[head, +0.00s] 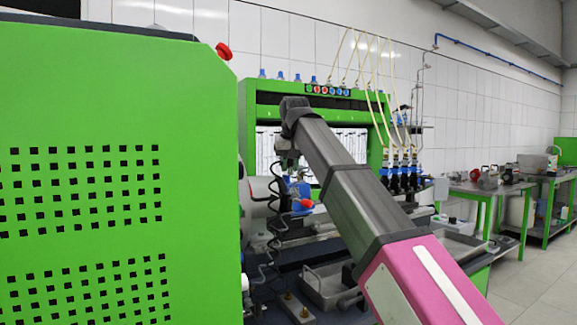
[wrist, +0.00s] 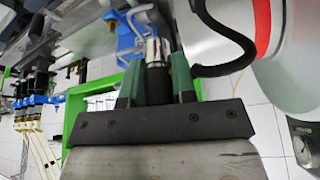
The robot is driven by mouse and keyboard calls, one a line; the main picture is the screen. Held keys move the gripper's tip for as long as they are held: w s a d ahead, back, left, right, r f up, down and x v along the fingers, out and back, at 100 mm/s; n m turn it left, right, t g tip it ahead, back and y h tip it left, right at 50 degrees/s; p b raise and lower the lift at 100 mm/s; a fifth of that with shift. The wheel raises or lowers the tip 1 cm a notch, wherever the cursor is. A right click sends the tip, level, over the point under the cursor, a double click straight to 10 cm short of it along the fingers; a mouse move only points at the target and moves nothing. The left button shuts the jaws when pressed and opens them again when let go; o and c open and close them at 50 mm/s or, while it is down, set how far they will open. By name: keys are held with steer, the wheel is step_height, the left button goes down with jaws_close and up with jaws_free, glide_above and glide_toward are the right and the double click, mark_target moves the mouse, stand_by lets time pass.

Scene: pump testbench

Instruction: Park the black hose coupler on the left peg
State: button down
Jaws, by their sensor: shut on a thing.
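In the wrist view, my gripper (wrist: 156,82) has its two green fingers shut on the black hose coupler (wrist: 156,86). The coupler's bright metal end (wrist: 152,50) sticks out beyond the fingertips, close to blue fittings behind it. In the head view, my gripper hangs below the bent end of my arm, beside the bench machine; the coupler cannot be made out there. Two small brass-coloured pegs show on the dark bench top at the bottom: a left one (head: 288,296) and a right one (head: 305,312). They are well below my gripper.
A coiled black hose (head: 268,225) hangs beside the machine. A large green perforated cabinet (head: 110,230) fills the left. A metal tray (head: 330,286) lies right of the pegs. A green test frame (head: 250,95) with thin hoses stands behind. A grey cylinder (wrist: 222,48) is close by my gripper.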

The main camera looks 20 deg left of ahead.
steer(key=s+d, duration=0.6)
steer(key=d, duration=0.1)
glide_above(304, 311)
steer(key=shift+w+a, duration=0.25)
steer(key=shift+w, duration=0.25)
steer(key=shift+f, duration=0.15)
step_height(304, 311, down, 31)
steer(key=shift+f, duration=0.1)
stand_by(0.6)
steer(key=shift+f, duration=1.3)
stand_by(2.1)
steer(key=shift+c, duration=2.3)
jaws_free()
